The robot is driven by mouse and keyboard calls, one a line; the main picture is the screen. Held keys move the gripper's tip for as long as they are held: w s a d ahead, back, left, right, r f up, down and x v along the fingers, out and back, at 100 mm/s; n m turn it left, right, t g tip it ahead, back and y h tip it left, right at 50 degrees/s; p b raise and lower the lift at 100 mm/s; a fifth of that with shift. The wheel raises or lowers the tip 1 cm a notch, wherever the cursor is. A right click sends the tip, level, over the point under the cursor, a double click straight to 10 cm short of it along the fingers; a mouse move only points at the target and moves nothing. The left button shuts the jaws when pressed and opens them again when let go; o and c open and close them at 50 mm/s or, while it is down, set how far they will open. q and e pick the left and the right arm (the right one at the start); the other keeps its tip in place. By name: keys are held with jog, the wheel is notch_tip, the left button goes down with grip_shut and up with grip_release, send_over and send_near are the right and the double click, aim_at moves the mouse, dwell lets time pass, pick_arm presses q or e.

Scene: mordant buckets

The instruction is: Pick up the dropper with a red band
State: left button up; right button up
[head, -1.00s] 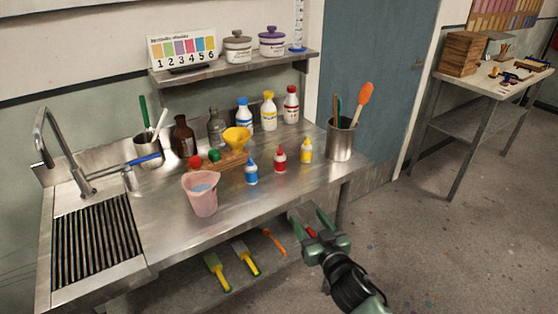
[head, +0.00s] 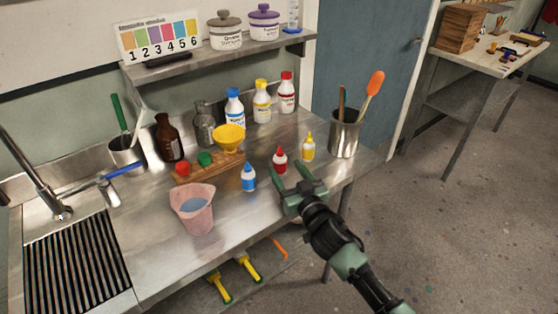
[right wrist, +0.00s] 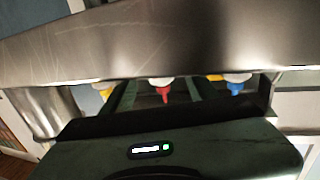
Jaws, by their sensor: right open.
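The red dropper (head: 280,160), a small bottle with a red tip and a white part on its body, stands upright on the steel counter (head: 150,265) between a blue dropper (head: 248,177) and a yellow dropper (head: 308,147). My right gripper (head: 287,172) is open and empty at the counter's front, just in front of the red dropper. In the right wrist view, the red tip (right wrist: 163,93) shows between the fingers (right wrist: 157,97); the rest of the dropper is mostly hidden. My left gripper is out of view.
A pink beaker (head: 194,212) and a wooden rack with a yellow funnel (head: 229,137) stand left of the droppers. A steel utensil holder (head: 343,135) stands to the right. Larger bottles (head: 262,100) stand behind. Brushes (head: 247,268) lie on the shelf below.

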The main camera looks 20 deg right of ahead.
aim_at(283, 164)
jog(key=w, duration=0.4)
jog(key=shift+w+a+p, duration=0.25)
jog(key=shift+w+p, duration=0.1)
jog(key=shift+w, duration=0.1)
grip_shut()
jog(key=shift+r, duration=0.1)
